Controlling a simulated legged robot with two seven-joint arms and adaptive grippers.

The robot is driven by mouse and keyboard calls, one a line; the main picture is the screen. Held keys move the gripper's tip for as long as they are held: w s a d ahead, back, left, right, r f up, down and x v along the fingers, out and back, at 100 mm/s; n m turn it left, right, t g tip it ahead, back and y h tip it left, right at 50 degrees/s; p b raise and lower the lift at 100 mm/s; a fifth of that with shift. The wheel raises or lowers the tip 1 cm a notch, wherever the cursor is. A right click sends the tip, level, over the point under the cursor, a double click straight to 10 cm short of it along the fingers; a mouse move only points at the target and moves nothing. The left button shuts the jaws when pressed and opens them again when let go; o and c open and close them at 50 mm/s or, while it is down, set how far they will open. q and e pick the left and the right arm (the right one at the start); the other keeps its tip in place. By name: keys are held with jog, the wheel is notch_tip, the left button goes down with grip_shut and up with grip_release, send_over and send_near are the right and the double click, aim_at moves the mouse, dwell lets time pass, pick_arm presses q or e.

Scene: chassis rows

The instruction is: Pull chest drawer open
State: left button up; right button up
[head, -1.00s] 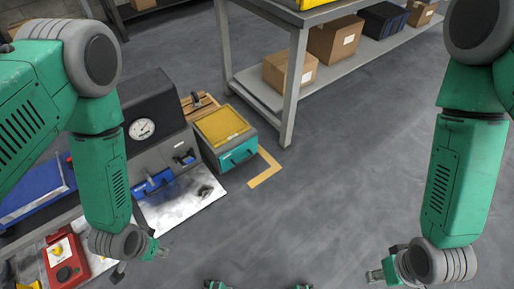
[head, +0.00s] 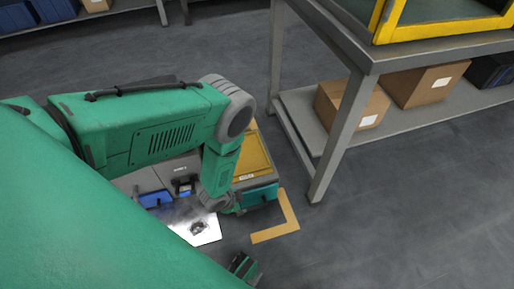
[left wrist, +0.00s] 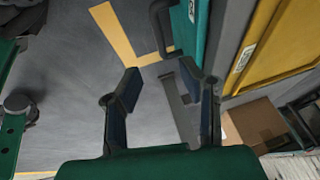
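The chest is a low grey box with a yellow top (head: 252,157) and a teal drawer front (head: 260,194). My left forearm hides part of it in the head view. In the left wrist view the teal drawer front (left wrist: 196,18) carries a dark bar handle (left wrist: 157,28) at the upper middle. The drawer looks closed. My left gripper (head: 238,205) is at the near left side of the drawer front. The left wrist view shows its fingers (left wrist: 163,88) apart and empty, with the handle beyond them, not between them.
A grey metal table (head: 368,55) with boxes on its lower shelf stands behind and right of the chest. A yellow corner mark (head: 285,225) is on the floor before the chest. The floor to the right is clear. A workbench unit with blue parts (head: 155,200) stands left.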

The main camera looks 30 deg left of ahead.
aim_at(252, 208)
pick_arm(q)
jog(key=b+x, duration=0.6)
jog(key=x, duration=0.5)
jog(key=shift+s+d+f, duration=0.1)
jog(key=shift+d+f, duration=0.05)
jog(key=shift+f, duration=0.1)
jog(key=shift+w+f+b, duration=0.3)
jog(key=shift+f+b, duration=0.05)
jog(key=shift+f, duration=0.1)
grip_shut()
